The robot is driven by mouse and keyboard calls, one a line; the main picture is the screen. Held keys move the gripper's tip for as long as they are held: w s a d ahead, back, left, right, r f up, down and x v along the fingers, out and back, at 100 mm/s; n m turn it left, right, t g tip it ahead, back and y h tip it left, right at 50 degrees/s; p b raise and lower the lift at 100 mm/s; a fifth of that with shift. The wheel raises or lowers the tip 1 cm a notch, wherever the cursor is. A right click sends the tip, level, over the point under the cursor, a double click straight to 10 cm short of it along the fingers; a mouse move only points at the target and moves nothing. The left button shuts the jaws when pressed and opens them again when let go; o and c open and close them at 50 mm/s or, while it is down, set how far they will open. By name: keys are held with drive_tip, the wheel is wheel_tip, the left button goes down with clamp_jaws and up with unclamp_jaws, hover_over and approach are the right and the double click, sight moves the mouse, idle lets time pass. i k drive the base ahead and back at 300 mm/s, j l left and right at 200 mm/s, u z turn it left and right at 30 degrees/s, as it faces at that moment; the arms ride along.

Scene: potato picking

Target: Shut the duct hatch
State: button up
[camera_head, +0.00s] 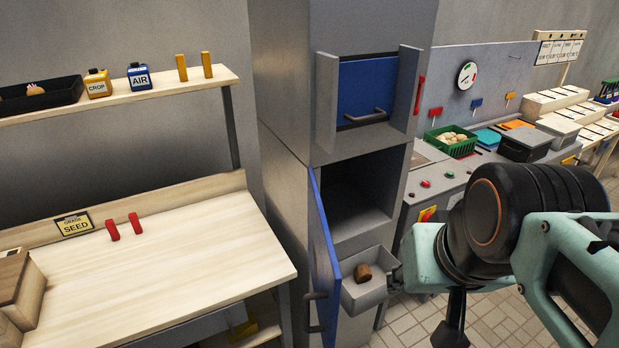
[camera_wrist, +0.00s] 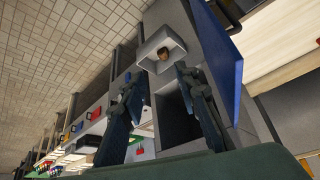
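A grey duct cabinet (camera_head: 285,190) stands in the middle of the head view. A blue hinged door (camera_head: 324,262) hangs swung open on the left of its dark lower opening (camera_head: 365,190), with a grey handle (camera_head: 316,296) on its outer face. Above, a blue panel (camera_head: 365,85) with a bar handle sits between two grey side plates. In the wrist view the blue door (camera_wrist: 218,55) is at upper right. My gripper (camera_wrist: 158,76) is open and empty, its fingers spread in front of the cabinet. In the head view my gripper (camera_head: 455,328) is partly cut off, right of the cabinet.
A grey tray (camera_head: 362,298) holding a brown potato (camera_head: 363,272) juts out below the opening, close to the blue door. A wooden bench (camera_head: 170,250) stands left, and a grey console (camera_head: 440,185) with a green crate (camera_head: 452,150) stands right. Tiled floor (camera_head: 410,318) shows between.

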sight(326, 273)
drive_tip(key=k+j, duration=0.1)
drive_tip(key=j, duration=0.6)
drive_tip(key=j+z, duration=0.2)
drive_tip(key=j, duration=0.25)
drive_tip(key=l+z, duration=0.15)
drive_tip(key=z, duration=0.4)
